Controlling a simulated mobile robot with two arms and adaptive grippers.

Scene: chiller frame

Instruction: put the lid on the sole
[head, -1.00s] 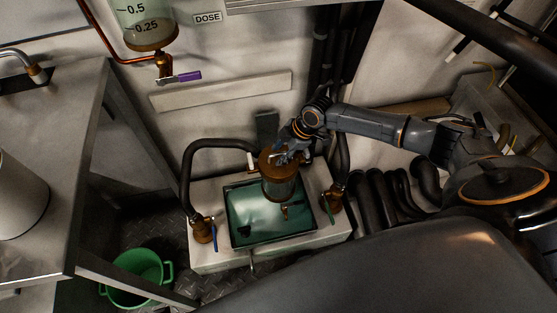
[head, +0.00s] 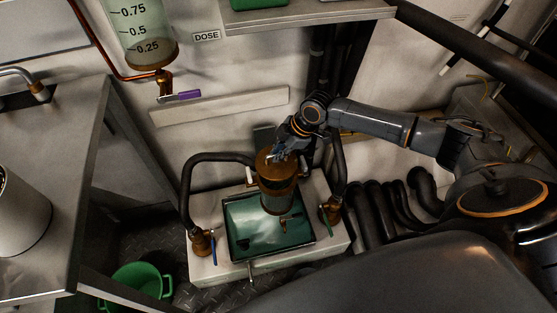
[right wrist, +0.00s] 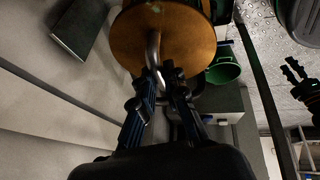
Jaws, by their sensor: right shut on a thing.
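The lid (head: 275,182) is a brown copper-coloured cylinder with a glassy lower part and a bar handle on its flat top. My right gripper (head: 277,154) is shut on that handle and holds the lid upright over the back part of the sole. The sole (head: 205,262) is a pale block with a square basin of green liquid. The lid hides part of the basin. Whether the lid touches the sole is hard to tell. The right wrist view shows the lid's round top (right wrist: 188,38) and handle between the fingers. My left gripper (right wrist: 297,78) shows there, fingers apart and empty.
Hoses with brass valves flank the sole, one at the left (head: 202,243) and one at the right (head: 331,211). A green bucket (head: 140,280) stands on the floor. A metal counter (head: 60,200) is at the left. A dosing vessel (head: 145,35) hangs above.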

